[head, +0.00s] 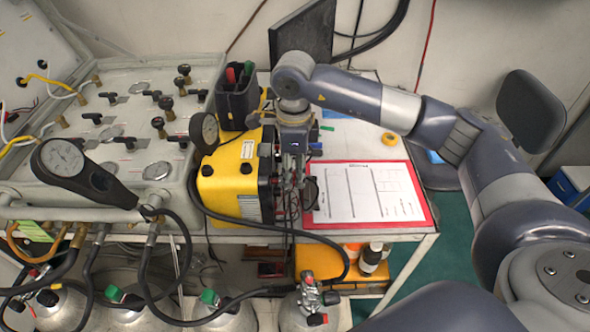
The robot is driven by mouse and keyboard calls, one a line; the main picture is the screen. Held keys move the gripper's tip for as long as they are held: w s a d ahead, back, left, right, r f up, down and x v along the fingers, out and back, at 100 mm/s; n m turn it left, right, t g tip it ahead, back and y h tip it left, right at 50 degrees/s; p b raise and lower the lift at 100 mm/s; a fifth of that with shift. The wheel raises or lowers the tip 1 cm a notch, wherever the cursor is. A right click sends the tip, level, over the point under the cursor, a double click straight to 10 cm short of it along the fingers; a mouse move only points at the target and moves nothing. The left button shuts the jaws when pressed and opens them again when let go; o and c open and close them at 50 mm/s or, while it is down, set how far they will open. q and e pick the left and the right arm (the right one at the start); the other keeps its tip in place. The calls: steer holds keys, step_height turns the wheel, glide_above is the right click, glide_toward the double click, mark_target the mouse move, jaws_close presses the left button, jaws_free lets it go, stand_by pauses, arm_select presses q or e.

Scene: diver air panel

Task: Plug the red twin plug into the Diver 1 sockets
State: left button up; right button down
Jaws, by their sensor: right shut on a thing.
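The yellow box (223,182) with a black right face stands on the white bench, left of the middle. My right gripper (297,187) points down close to that black face, on its right side. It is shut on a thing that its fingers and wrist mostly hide. Thin dark leads hang around the fingers, so this looks like the red twin plug, but I cannot see its body or pins clearly. The Diver 1 sockets cannot be made out, and I cannot tell whether the held thing touches the box. My left gripper is out of view.
A red-bordered sheet (367,192) lies right of the gripper, with a yellow tape roll (389,139) behind. A black pen holder (237,98) stands behind the yellow box. The grey valve panel (120,135) and a black hose (268,232) are at left and front.

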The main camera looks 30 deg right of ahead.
steer(key=shift+w+a+b, duration=0.25)
steer(key=shift+a+b, duration=0.2)
steer(key=shift+a, duration=0.15)
stand_by(1.1)
steer(key=c, duration=1.2)
jaws_free()
steer(key=shift+r, duration=0.15)
step_height(320, 180, up, 12)
steer(key=shift+f, duration=0.15)
